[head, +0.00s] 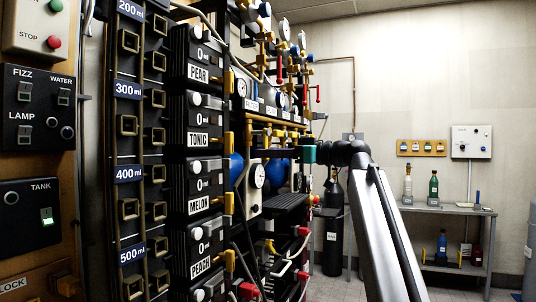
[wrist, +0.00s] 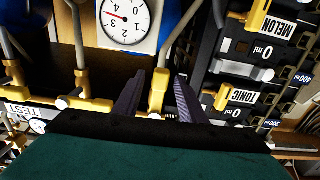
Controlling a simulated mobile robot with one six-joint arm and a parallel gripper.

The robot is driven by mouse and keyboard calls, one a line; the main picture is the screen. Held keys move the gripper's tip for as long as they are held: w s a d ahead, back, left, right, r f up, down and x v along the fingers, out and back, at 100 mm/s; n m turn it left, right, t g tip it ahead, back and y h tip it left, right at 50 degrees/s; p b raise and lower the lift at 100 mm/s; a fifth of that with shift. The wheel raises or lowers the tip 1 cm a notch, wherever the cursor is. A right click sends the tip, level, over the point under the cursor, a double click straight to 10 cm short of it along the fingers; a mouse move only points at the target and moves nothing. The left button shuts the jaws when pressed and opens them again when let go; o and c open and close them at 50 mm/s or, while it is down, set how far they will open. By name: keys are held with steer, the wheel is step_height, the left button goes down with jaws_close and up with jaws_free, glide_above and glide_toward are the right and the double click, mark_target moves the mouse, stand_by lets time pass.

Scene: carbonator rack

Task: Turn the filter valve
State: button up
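In the wrist view, a yellow valve lever (wrist: 158,92) stands between the two dark ridged fingers of my gripper (wrist: 160,79). The fingers are apart, with a visible gap on each side of the lever, so they do not seem to clamp it. In the head view, the teal end of my gripper (head: 309,153) is at the rack's right side, beside the yellow pipework.
A round gauge (wrist: 125,20) sits close by the lever. Other yellow fittings (wrist: 92,103) are to its left, and the TONIC panel (wrist: 243,96) is to its right. In the head view, a black cylinder (head: 332,240) and a grey shelf (head: 440,209) stand behind my arm.

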steer(key=v, duration=1.2)
steer(key=shift+s, duration=0.3)
